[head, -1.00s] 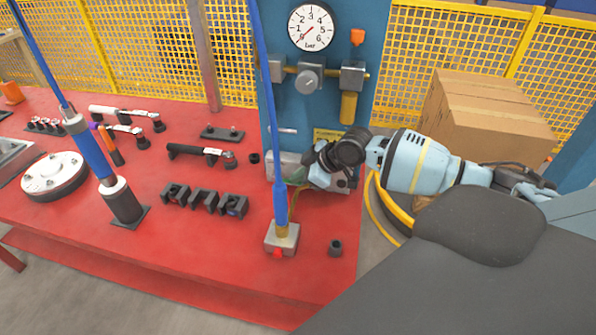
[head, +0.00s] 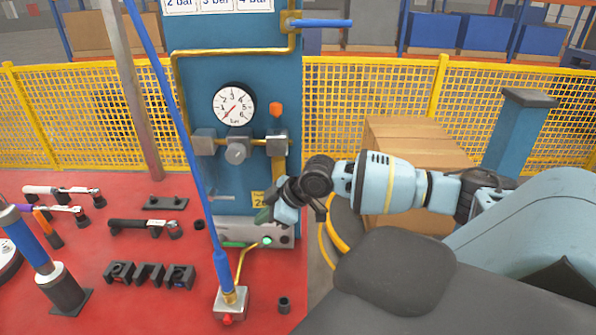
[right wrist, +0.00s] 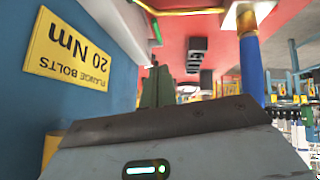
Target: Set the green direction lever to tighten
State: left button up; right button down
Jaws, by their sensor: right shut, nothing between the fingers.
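A small green bar (head: 233,243), which looks like the direction lever, lies flat along the front of the grey unit (head: 287,229) at the foot of the blue panel. I cannot read its setting. My right gripper (head: 263,214) is shut and empty, close above the grey unit and right of the green bar. In the right wrist view its dark green fingers (right wrist: 157,88) are together, with the grey unit (right wrist: 117,25) beside them. I cannot tell whether they touch anything. My left gripper is out of view.
The blue panel (head: 200,90) carries a gauge (head: 234,104) and a yellow torque label (right wrist: 68,48). Black holders (head: 150,274) and wrenches lie on the red table (head: 130,310).

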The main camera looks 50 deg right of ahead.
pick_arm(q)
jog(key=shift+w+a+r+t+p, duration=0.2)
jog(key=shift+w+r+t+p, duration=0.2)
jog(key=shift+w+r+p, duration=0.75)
pick_arm(e)
jog(key=v, duration=1.1)
jog(key=shift+s+d+f, duration=0.2)
jog(key=shift+d, duration=0.05)
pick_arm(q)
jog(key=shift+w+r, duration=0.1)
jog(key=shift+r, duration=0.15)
